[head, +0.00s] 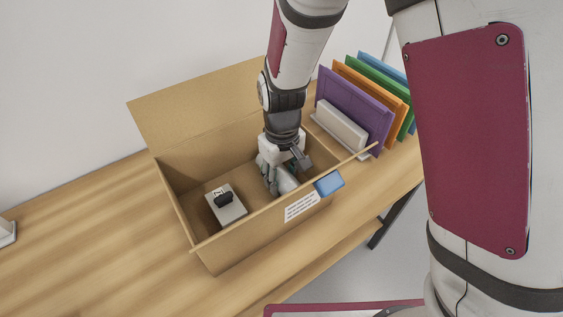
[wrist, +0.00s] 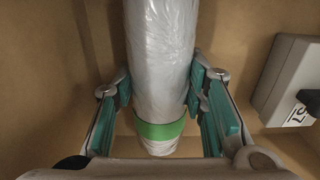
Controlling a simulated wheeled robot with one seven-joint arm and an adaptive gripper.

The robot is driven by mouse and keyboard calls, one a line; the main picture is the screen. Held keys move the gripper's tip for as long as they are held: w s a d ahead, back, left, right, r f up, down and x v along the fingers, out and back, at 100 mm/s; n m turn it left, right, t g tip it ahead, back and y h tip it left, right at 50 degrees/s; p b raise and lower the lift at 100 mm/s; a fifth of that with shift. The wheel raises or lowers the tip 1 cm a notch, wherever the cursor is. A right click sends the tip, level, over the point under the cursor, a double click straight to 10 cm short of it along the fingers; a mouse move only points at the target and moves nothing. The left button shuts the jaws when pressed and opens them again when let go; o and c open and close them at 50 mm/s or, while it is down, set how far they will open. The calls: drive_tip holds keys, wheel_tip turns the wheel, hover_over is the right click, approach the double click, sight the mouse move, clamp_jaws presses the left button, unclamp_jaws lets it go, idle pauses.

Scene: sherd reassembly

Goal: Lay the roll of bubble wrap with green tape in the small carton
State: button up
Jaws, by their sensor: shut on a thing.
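The carton (head: 235,232) stands open on the wooden table, with a label and a blue patch on its front side. My gripper (head: 281,178) reaches down inside its right half. In the wrist view my gripper (wrist: 160,95) is shut on the roll of bubble wrap (wrist: 160,50), with a finger pad on each side. The green tape (wrist: 160,130) circles the roll near its lower end in that view. In the head view the roll (head: 287,183) shows only partly, beside the fingers and behind the front wall. Whether it touches the carton floor I cannot tell.
A grey box with a black knob (head: 226,204) sits in the left half of the carton; it also shows in the wrist view (wrist: 287,75). A rack (head: 341,130) with purple, orange, green and blue folders stands right of the carton.

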sight(282, 172)
drive_tip(key=shift+f, duration=0.2)
drive_tip(key=o, duration=1.1)
drive_tip(key=shift+c, duration=0.2)
wheel_tip(282, 172, up, 12)
drive_tip(key=p, duration=0.2)
drive_tip(key=shift+r, duration=0.15)
drive_tip(key=shift+p, duration=0.3)
drive_tip(key=s+d+r+m+t+y+p, duration=0.1)
drive_tip(key=s+d+r+p, duration=0.1)
drive_tip(key=s+d+r, duration=0.45)
drive_tip(key=s+d+r+m+p, duration=0.1)
drive_tip(key=d+r+m+p, duration=0.15)
drive_tip(key=r, duration=0.65)
drive_tip(key=s+d+r+m+t+p, duration=0.1)
drive_tip(key=s+d+r, duration=0.3)
drive_tip(key=s, duration=0.4)
drive_tip(key=s+d+r+m+t+h+p, duration=0.1)
drive_tip(key=s+d+r+m+t+p, duration=0.1)
drive_tip(key=s+d+r+p, duration=0.2)
drive_tip(key=s+d+r, duration=0.1)
drive_tip(key=s+d, duration=0.1)
drive_tip(key=s, duration=0.1)
drive_tip(key=shift+s+r, duration=0.2)
drive_tip(key=shift+s, duration=0.15)
